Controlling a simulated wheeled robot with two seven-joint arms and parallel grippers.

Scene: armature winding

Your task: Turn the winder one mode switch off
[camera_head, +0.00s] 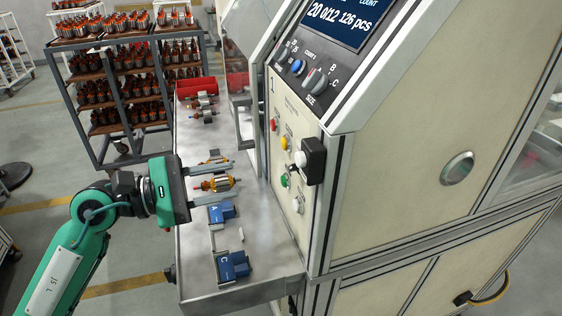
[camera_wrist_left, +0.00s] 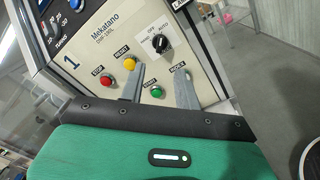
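Panel 1 of the winder carries a black rotary switch (camera_wrist_left: 160,43) on a white plate marked OFF and AUTO. My right gripper is not in view.
Red (camera_wrist_left: 106,80), yellow (camera_wrist_left: 130,63) and green (camera_wrist_left: 156,91) buttons sit near the switch. A grey selector (camera_head: 316,80) is higher up. An armature (camera_head: 216,184) and blue fixtures (camera_head: 233,265) are on the metal tray (camera_head: 262,243). A rack of armatures (camera_head: 97,73) stands behind.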

